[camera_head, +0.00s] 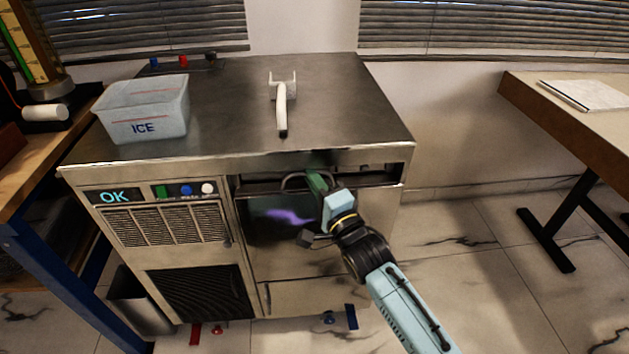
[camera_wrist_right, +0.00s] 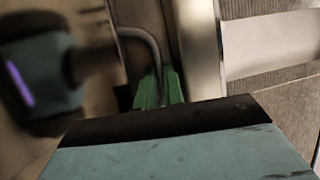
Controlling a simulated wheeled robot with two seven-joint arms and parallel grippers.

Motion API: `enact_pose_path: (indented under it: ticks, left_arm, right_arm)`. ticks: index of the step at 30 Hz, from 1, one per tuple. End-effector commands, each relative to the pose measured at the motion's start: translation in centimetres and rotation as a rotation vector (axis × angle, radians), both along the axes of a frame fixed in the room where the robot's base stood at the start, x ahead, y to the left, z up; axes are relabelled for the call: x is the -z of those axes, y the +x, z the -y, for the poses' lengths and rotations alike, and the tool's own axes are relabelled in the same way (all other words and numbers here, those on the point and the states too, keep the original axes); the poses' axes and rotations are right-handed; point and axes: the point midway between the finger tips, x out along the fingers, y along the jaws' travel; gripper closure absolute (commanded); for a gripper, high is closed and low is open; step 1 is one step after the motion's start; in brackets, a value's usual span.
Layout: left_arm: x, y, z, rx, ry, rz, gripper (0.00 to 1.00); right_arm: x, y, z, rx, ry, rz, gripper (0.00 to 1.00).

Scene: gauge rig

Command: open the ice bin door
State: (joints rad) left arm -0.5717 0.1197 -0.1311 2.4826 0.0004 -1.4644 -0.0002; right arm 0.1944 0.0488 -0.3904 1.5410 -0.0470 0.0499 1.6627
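The ice bin door (camera_head: 285,262) is the metal front panel on the right half of the ice machine (camera_head: 330,103). A dark gap shows above its top edge; I cannot tell how far it stands open. Its curved bar handle (camera_head: 293,178) is near the top and also shows in the wrist view (camera_wrist_right: 146,45). My right gripper (camera_head: 318,184) is at the handle's right part. In the wrist view its green fingers (camera_wrist_right: 160,88) lie on both sides of the bar and look shut on it. My arm hides part of the door. My left gripper is out of view.
On the machine's top are a clear ICE tub (camera_head: 145,112) and a white scoop-like tool (camera_head: 282,100). A blue-framed bench (camera_head: 45,275) stands left, a table (camera_head: 575,110) right. Floor (camera_head: 455,245) between machine and table is clear.

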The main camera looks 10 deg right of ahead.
Motion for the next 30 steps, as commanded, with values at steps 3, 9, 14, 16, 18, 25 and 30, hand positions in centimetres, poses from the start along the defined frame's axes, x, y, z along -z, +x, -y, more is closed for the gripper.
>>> enact_pose_path:
  ticks: [3,9,14,16,18,25,30]
  left_arm:
    - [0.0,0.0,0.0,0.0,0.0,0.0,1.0]
    - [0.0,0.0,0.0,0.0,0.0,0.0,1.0]
    - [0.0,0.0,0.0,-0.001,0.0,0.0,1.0]
    - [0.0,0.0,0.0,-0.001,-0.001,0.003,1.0]
    - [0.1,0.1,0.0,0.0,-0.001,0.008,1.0]
    - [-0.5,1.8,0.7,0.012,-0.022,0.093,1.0]
    - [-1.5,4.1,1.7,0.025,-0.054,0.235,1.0]
  right_arm:
    - [0.0,0.0,0.0,0.0,0.0,0.001,1.0]
    - [0.0,0.0,0.0,0.0,-0.001,0.001,1.0]
    - [0.1,-0.4,0.1,0.0,-0.001,0.008,1.0]
    - [0.1,-0.9,0.1,0.001,0.001,0.02,1.0]
    - [0.2,-1.7,0.1,0.001,-0.001,0.039,1.0]
    - [0.7,-5.4,0.1,0.002,0.0,0.137,1.0]
    - [1.4,-8.6,0.1,0.001,0.0,0.223,1.0]
